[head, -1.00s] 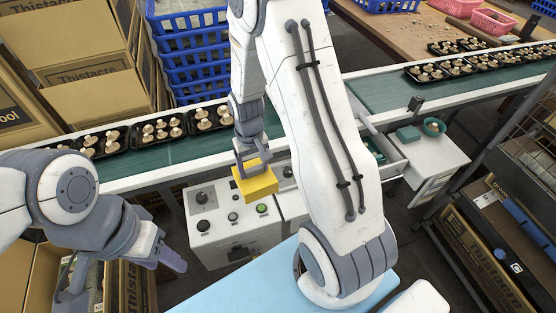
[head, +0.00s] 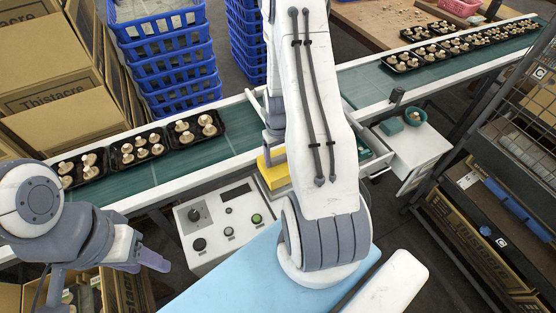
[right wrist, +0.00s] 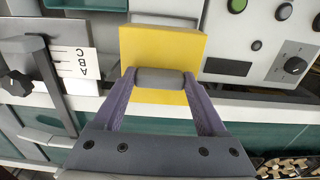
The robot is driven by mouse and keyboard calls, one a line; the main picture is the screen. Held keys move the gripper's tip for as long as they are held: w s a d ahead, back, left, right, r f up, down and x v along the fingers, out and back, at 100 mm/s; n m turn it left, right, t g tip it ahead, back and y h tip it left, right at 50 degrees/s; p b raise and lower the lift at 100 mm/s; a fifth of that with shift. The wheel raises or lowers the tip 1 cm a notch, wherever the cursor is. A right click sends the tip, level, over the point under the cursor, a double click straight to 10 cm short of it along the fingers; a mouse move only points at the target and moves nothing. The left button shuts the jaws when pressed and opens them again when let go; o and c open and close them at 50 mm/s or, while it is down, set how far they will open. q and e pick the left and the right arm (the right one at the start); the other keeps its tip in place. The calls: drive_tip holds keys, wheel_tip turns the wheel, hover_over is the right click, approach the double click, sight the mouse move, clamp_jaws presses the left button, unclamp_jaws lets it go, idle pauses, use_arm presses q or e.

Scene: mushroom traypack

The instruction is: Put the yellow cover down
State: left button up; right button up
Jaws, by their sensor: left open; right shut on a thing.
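The yellow cover (head: 273,174) is a flat block with a grey bar handle. In the head view it is just right of the control box, at the near side of the conveyor, partly behind my right arm. In the right wrist view the cover (right wrist: 162,42) fills the top middle, and my right gripper (right wrist: 160,80) is shut on its handle. In the head view my right gripper (head: 272,145) is mostly hidden by the arm. I cannot tell whether the cover touches a surface beneath it. My left gripper (head: 150,262) is open and empty at the lower left.
The control box (head: 225,222) with knobs and buttons stands in front of the green conveyor (head: 240,140). Black trays of mushrooms (head: 194,131) are on the belt.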

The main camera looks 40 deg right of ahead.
sight(278, 165)
drive_tip(key=shift+f, duration=1.05)
drive_tip(key=shift+f+b, duration=0.4)
drive_tip(key=shift+f, duration=0.2)
drive_tip(key=o, duration=1.5)
drive_tip(key=shift+o, duration=0.2)
